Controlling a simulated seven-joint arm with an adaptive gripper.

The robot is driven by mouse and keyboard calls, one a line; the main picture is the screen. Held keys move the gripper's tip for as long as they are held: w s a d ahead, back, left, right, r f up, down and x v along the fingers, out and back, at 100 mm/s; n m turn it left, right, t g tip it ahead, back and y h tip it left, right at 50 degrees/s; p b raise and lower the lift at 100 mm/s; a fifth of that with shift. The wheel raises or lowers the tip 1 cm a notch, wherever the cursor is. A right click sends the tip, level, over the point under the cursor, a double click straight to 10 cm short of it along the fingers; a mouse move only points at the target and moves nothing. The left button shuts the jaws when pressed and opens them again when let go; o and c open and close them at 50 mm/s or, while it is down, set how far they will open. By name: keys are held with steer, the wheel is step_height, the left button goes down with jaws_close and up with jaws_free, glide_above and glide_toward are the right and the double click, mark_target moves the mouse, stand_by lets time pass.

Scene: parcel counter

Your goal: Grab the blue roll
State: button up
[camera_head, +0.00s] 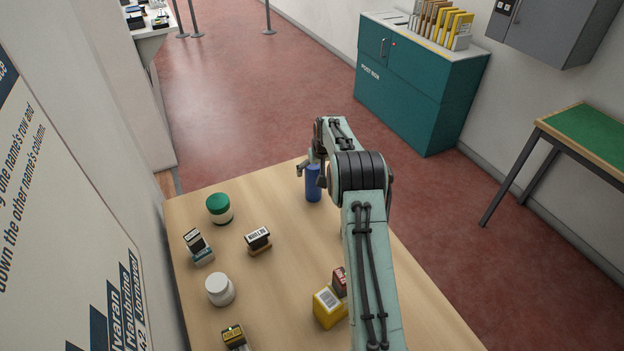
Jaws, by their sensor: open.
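The blue roll (313,184) stands upright on the wooden table near its far edge. My gripper (311,170) is at the top of the roll, with its fingers pointing down and partly in front of it. The jaws are open. The arm reaches in from the lower right and hides part of the area right of the roll. Whether a finger touches the roll cannot be told from this view.
On the table (285,290) stand a green-lidded jar (218,208), a white jar (219,289), a yellow box (329,308), a red box (340,281) and several small stamp-like blocks (258,240). The table between the green-lidded jar and the roll is clear.

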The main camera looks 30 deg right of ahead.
mark_target(313, 193)
steer(key=x, duration=0.4)
steer(key=shift+w+f, duration=0.1)
steer(key=shift+f, duration=0.15)
steer(key=c, duration=1.3)
